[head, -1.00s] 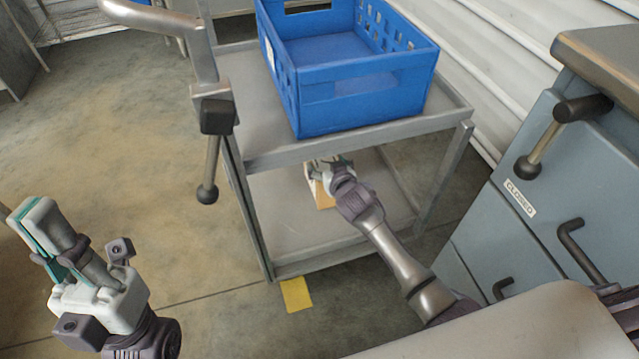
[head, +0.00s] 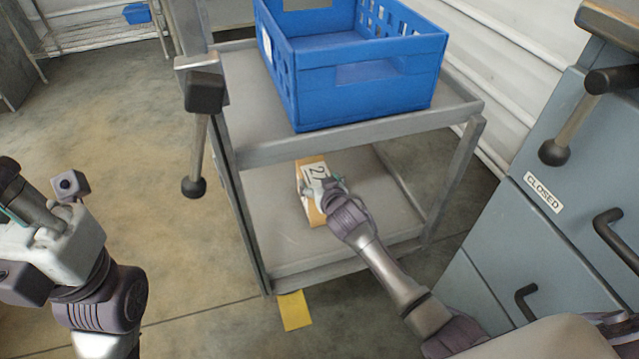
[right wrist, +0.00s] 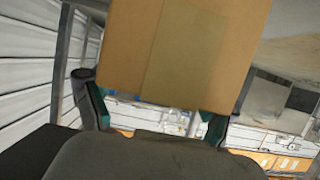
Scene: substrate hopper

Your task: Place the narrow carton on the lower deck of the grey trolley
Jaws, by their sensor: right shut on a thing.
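The narrow carton (head: 312,188), tan with a white label marked with dark figures, is within the lower level of the grey trolley (head: 350,131). My right gripper (head: 332,186) is shut on it from the right side. In the right wrist view the carton (right wrist: 195,50) fills the space between the two fingers. The carton looks close above or on the lower deck (head: 285,240); I cannot tell whether it touches. My left gripper (head: 22,205) is at the left edge of the head view, partly cut off, far from the trolley; its finger state is unclear.
A blue crate (head: 365,95) stands on the upper deck, above the carton. A blue-grey cabinet (head: 545,240) with a CLOSED label and handles is at the right. A yellow floor mark (head: 294,311) lies by the trolley's front. The lower deck has bare room around the carton.

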